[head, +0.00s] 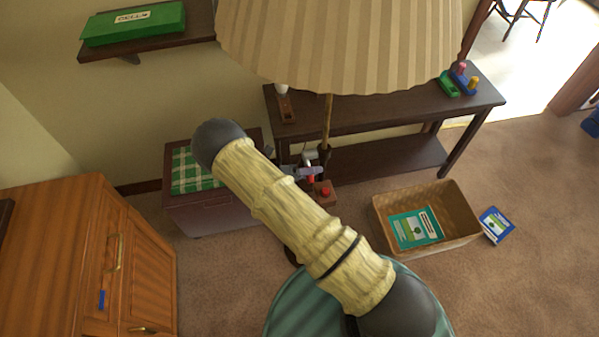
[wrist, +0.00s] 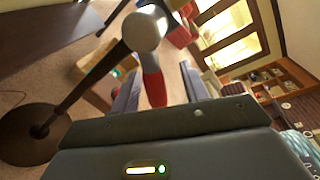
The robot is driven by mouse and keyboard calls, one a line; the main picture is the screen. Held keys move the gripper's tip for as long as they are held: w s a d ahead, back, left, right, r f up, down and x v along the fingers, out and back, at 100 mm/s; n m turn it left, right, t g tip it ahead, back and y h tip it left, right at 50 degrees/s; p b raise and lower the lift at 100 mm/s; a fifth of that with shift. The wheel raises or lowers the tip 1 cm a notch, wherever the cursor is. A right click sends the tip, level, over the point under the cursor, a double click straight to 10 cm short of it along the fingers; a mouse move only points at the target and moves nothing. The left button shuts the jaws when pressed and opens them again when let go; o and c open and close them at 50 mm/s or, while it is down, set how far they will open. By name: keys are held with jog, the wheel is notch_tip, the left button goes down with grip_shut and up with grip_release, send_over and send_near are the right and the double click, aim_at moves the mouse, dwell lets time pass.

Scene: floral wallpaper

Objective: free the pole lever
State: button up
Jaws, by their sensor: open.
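A floor lamp has a pleated beige shade (head: 340,45) and a thin pole (head: 327,120). In the wrist view its dark pole (wrist: 92,78) runs slantwise from a round brown base (wrist: 28,135) to a silver round clamp (wrist: 145,32). A red lever (wrist: 153,88) sticks out from the clamp, towards my gripper. My gripper (wrist: 158,70) is open, with one grey-blue finger on each side of the lever; I see gaps on both sides, wider on the right. In the head view my arm hides much of the lower pole and base.
A dark console table (head: 390,115) stands behind the lamp. A chest with a checked cloth (head: 195,172) and a wooden cabinet (head: 85,255) are at left. A box (head: 455,205) with a green book (head: 415,228) sits on the carpet at right, beside a blue book (head: 496,225).

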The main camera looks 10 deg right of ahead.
jog(key=shift+a, duration=0.6)
jog(key=b+v, duration=0.2)
jog(key=v, duration=1.4)
jog(key=shift+b, duration=0.35)
jog(key=shift+a+r, duration=0.1)
jog(key=shift+a, duration=0.05)
